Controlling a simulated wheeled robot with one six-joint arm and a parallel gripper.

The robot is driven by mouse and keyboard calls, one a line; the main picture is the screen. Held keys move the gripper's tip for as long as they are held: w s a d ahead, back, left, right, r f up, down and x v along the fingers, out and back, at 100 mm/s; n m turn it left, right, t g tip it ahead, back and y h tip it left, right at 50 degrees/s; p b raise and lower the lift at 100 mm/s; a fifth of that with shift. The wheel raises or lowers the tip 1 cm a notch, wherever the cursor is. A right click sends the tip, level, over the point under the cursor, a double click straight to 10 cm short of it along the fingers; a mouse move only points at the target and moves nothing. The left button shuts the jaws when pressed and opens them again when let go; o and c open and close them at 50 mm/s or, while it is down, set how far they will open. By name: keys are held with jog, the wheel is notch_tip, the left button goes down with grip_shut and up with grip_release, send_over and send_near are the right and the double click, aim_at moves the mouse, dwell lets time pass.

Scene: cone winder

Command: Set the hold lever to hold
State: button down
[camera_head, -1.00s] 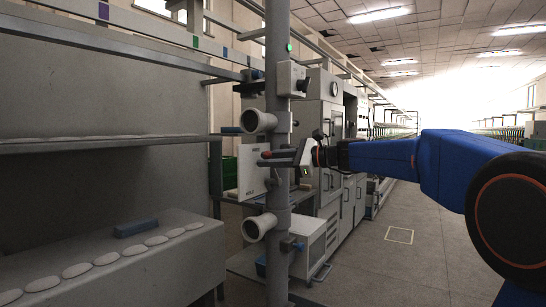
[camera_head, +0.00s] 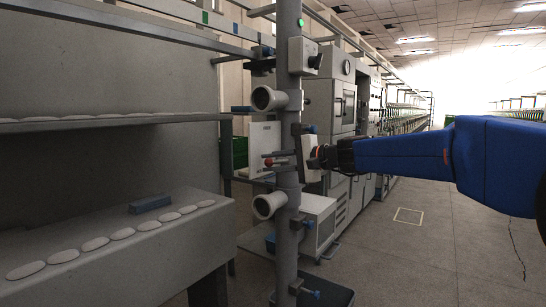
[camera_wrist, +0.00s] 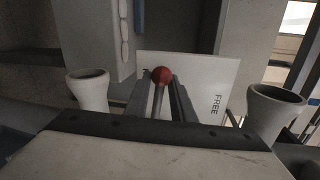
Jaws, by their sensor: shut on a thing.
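The hold lever has a red ball knob (camera_wrist: 161,74) on a thin shaft (camera_wrist: 158,100). It stands in front of a white plate (camera_wrist: 205,85) marked FREE near its right edge in the wrist view. A mark near the plate's left edge is mostly hidden by a finger. My gripper (camera_wrist: 160,92) is shut on the lever, with a dark finger on each side of the shaft. In the head view, the red knob (camera_head: 268,163) shows at the tips of my gripper (camera_head: 280,159), beside the grey post, around the plate's (camera_head: 262,135) lower half.
Two pale tubular guides, an upper one (camera_head: 264,98) and a lower one (camera_head: 268,206), stick out from the grey post (camera_head: 287,240). A switch box (camera_head: 302,57) sits higher on the post. A grey bench (camera_head: 110,265) is at left. The floor at right is clear.

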jog(key=shift+f+n, duration=0.5)
jog(key=shift+f, duration=0.25)
jog(key=c, duration=1.8)
grip_release()
jog(key=v, duration=1.7)
jog(key=shift+s, duration=0.35)
